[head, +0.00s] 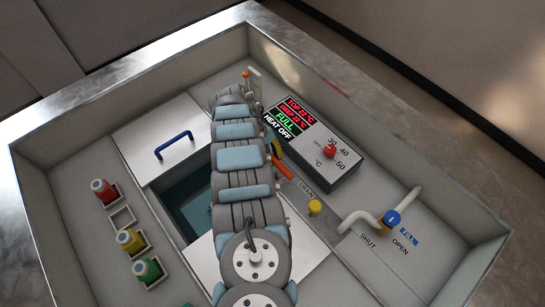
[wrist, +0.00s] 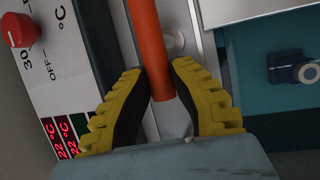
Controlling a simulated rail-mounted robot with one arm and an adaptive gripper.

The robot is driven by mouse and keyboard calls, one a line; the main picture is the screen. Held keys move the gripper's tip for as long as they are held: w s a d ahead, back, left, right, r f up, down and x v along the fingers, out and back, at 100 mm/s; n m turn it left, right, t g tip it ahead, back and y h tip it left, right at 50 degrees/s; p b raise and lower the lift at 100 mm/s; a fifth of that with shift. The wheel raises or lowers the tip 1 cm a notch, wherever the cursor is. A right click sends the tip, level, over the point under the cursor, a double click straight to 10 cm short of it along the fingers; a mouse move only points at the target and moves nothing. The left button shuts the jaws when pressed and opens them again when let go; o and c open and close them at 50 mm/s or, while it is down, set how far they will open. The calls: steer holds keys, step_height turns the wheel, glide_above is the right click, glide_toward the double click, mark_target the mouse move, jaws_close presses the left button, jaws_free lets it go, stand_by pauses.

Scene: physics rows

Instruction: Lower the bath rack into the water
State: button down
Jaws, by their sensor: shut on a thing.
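My gripper (wrist: 160,85) has yellow-and-black fingers shut on an orange bar (wrist: 148,35), one finger on each side. In the head view my arm hides most of the gripper, and a short piece of the orange bar (head: 283,168) shows just right of the arm, beside the control box. The bath opening (head: 190,208) shows teal inside, left of my arm. It also shows as a teal area in the wrist view (wrist: 250,100). I cannot make out the bath rack itself, nor how the orange bar joins to it.
The control box (head: 345,172) reads FULL and HEAT OFF. A lid with a blue handle (head: 174,145) lies behind the opening. Red, yellow and green bottles (head: 128,240) stand at left. A yellow drain knob (head: 315,207) and blue fill valve (head: 391,218) are at right.

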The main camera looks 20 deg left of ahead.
steer(key=shift+f, duration=0.3)
steer(key=c, duration=0.9)
jaws_free()
steer(key=shift+s, duration=0.1)
steer(key=shift+r, duration=0.1)
steer(key=v, duration=1.1)
steer(key=shift+a+r, duration=0.2)
steer(key=shift+r, duration=0.15)
